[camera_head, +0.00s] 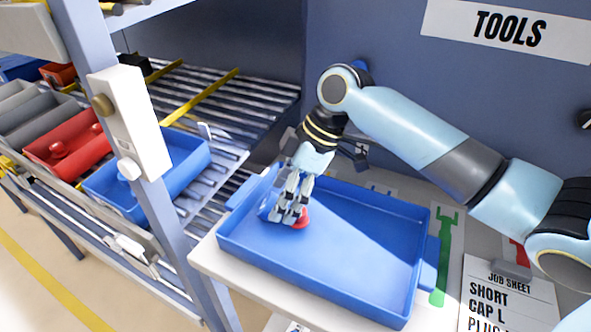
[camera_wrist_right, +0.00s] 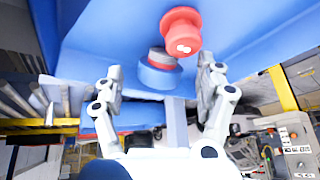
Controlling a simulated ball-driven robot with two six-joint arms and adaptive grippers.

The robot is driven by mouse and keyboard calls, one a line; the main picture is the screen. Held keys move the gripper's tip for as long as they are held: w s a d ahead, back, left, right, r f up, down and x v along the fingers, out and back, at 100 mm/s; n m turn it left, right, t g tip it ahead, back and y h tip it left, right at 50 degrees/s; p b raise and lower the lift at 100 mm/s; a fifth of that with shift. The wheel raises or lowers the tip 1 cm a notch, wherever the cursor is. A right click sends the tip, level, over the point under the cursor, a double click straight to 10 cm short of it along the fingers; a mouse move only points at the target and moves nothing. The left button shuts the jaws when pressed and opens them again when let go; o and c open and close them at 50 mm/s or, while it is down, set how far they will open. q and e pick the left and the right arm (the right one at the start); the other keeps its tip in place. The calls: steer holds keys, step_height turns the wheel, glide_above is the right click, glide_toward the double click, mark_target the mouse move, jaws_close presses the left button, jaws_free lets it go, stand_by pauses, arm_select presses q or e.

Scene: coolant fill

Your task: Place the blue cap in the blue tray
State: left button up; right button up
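The blue tray (camera_head: 345,215) lies on a light table in the middle of the head view. My right gripper (camera_head: 287,215) reaches down into its left part. In the right wrist view, the blue cap (camera_wrist_right: 158,74), with a grey band, rests on the tray floor between the spread fingers of that gripper (camera_wrist_right: 158,85), with gaps on both sides. In the head view, a blue rounded shape beside the fingers seems to be the cap, partly hidden. A red plug (camera_head: 302,219) sits close to the fingers in the tray; it also shows in the wrist view (camera_wrist_right: 181,30). My left gripper is out of view.
A roller rack at left carries a blue bin (camera_head: 192,160), a red bin (camera_head: 60,143) and grey bins, with a post in front. A job sheet (camera_head: 508,297) and a green tool outline (camera_head: 442,255) are right of the tray. The tray's right half is empty.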

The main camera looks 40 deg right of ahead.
steer(key=v, duration=0.9)
steer(key=shift+r, duration=0.3)
steer(key=shift+d, duration=0.1)
